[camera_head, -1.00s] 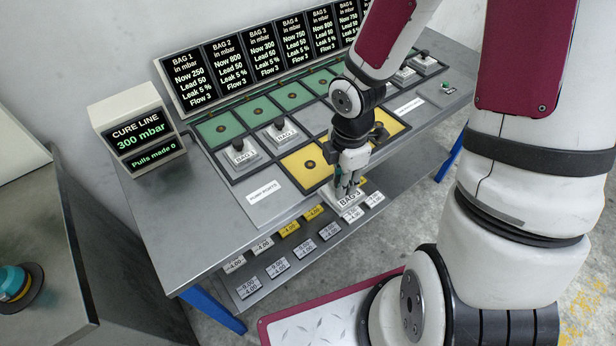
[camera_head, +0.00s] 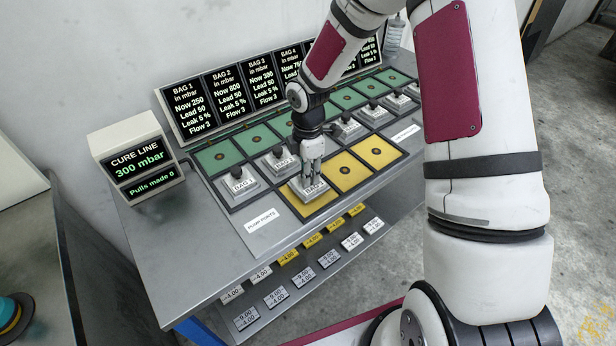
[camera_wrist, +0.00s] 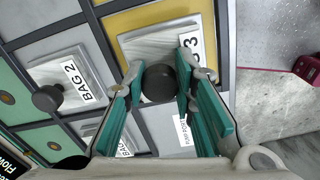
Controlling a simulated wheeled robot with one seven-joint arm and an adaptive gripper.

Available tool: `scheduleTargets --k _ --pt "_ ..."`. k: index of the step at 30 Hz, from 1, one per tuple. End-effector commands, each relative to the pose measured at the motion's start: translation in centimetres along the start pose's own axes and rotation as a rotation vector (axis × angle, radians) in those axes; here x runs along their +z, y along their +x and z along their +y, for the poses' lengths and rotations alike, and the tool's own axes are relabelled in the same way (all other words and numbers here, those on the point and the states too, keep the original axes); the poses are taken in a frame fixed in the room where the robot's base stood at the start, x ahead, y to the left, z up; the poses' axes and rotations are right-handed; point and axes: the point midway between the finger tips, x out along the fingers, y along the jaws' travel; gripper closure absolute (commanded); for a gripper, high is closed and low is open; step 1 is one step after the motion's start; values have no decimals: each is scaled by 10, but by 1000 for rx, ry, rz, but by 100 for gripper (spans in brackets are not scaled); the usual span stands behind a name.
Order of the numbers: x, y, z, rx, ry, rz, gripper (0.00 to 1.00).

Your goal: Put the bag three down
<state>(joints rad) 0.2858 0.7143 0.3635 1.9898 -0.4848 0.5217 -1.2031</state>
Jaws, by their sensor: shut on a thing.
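Bag three is a pale square plate with a dark round knob and a "BAG 3" label (camera_head: 313,189). It is over the leftmost yellow pad (camera_head: 292,202), and I cannot tell whether it touches the pad. My gripper (camera_head: 312,172) comes down from above and is shut on the knob. In the wrist view the teal-lined fingers (camera_wrist: 161,76) are on both sides of the dark knob (camera_wrist: 158,84). The plate (camera_wrist: 148,45) lies beyond it with yellow around it, and a finger partly covers its label.
Bag 1 (camera_head: 240,184) and bag 2 (camera_head: 281,161) sit on grey squares to the left. Two bare yellow pads (camera_head: 347,171) (camera_head: 375,153) lie to the right. Behind are green squares (camera_head: 257,136) and a row of display screens (camera_head: 186,99). Weight blocks (camera_head: 302,277) line a lower shelf.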

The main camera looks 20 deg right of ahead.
Motion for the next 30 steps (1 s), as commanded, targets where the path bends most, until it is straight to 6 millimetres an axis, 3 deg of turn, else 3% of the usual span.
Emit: scheduleTargets --k 4,15,16,18,30 --pt "0 19 -1 -2 -1 0 100" --pt "0 23 0 0 0 -1 100" --pt "0 23 0 0 0 -1 71" --pt "0 23 0 0 0 -1 55" --pt "0 17 0 1 0 -1 55"
